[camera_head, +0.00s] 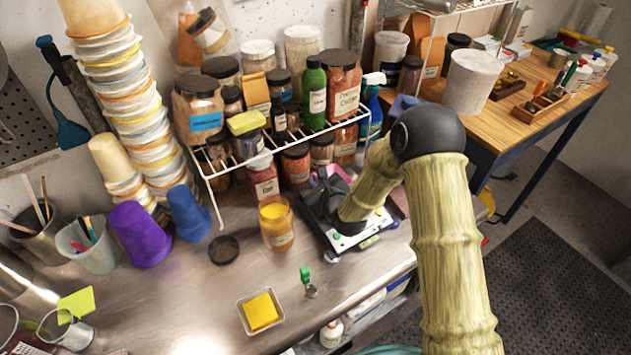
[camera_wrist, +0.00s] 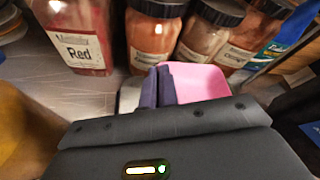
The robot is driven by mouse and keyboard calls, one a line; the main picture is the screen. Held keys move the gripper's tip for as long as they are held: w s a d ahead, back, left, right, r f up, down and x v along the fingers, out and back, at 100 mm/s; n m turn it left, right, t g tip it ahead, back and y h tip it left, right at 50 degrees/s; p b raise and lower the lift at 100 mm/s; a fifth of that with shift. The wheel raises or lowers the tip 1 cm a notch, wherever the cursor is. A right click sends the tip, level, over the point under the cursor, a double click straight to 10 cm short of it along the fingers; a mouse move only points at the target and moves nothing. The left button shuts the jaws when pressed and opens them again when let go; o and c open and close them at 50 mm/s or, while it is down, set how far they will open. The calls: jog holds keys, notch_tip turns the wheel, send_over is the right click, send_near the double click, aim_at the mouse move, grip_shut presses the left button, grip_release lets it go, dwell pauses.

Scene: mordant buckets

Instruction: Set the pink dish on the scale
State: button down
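The scale (camera_head: 318,212) stands on the metal bench, with a dark top and a pale front panel with green buttons. My forearm and gripper cover much of it in the head view. The pink dish (camera_wrist: 202,82) is just beyond my gripper in the wrist view. In the head view, a bit of pink (camera_head: 322,181) shows at the scale's back edge. My gripper (camera_wrist: 158,86) has its two dark fingers close together at the dish's left wall, apparently pinching it. I cannot tell whether the dish touches the scale.
Behind the scale is a white wire rack (camera_head: 285,140) with several powder jars; a red-labelled jar (camera_wrist: 75,38) is close at left. An open yellow jar (camera_head: 275,222) stands left of the scale. A tray with a yellow sponge (camera_head: 261,311) and a green-topped item (camera_head: 306,276) are nearer.

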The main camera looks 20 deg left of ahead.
jog(key=c, duration=1.7)
grip_release()
jog(key=shift+f, duration=0.15)
jog(key=shift+r, duration=0.2)
jog(key=b+v, duration=0.3)
jog(key=v, duration=0.9)
jog(key=shift+f, duration=0.1)
jog(key=shift+w, duration=0.1)
